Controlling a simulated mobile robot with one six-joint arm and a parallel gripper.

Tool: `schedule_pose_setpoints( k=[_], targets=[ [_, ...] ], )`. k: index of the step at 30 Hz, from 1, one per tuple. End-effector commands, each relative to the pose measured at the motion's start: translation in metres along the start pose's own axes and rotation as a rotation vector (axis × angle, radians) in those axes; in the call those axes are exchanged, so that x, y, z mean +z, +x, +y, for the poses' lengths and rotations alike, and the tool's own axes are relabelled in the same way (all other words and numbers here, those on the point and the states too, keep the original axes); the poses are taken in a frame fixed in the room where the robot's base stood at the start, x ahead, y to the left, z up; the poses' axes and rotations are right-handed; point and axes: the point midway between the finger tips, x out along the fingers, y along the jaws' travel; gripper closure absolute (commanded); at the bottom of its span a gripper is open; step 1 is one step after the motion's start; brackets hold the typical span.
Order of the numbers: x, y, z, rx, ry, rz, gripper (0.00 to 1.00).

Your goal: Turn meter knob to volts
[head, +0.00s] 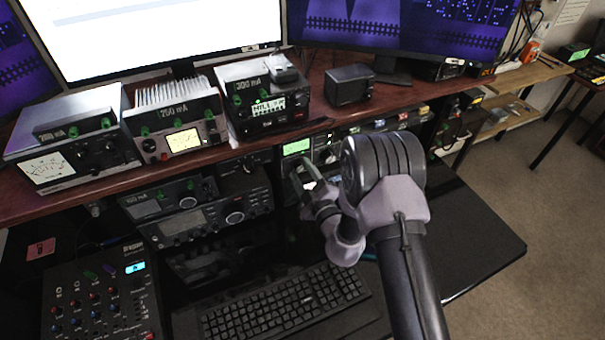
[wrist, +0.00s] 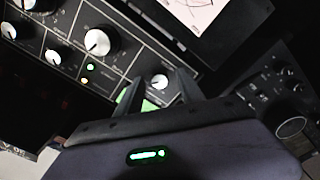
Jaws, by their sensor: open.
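My gripper (head: 304,176) is in front of the equipment under the shelf, below the green display (head: 297,146) in the head view. In the wrist view the gripper (wrist: 157,83) is open, and a small silver knob (wrist: 160,81) shows between its dark fingertips. I cannot tell whether the fingers touch it. A white meter face (wrist: 195,12) is partly visible at the top. The panel markings are too small to read.
Labelled boxes, including one with a white meter (head: 48,167), stand on the wooden shelf (head: 215,157). Radios (head: 205,215) sit below it. A keyboard (head: 285,303) and mixer (head: 100,295) lie on the desk. The black desk at right (head: 480,225) is clear.

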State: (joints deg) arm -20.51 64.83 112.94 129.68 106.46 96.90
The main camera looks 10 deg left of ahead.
Motion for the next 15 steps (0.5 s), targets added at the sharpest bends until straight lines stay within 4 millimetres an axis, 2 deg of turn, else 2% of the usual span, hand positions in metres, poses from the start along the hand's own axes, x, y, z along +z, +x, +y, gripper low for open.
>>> schedule_pose_setpoints(
  k=[7, 13, 14, 15],
  targets=[
    [-0.0001, 0.0009, 0.0004, 0.000, 0.000, 0.000, 0.57],
    [-0.0001, 0.0006, 0.0004, 0.000, 0.000, 0.000, 0.96],
    [-0.0001, 0.0006, 0.0004, 0.000, 0.000, 0.000, 1.00],
    [-0.0001, 0.0006, 0.0004, 0.000, 0.000, 0.000, 1.00]
  ],
)
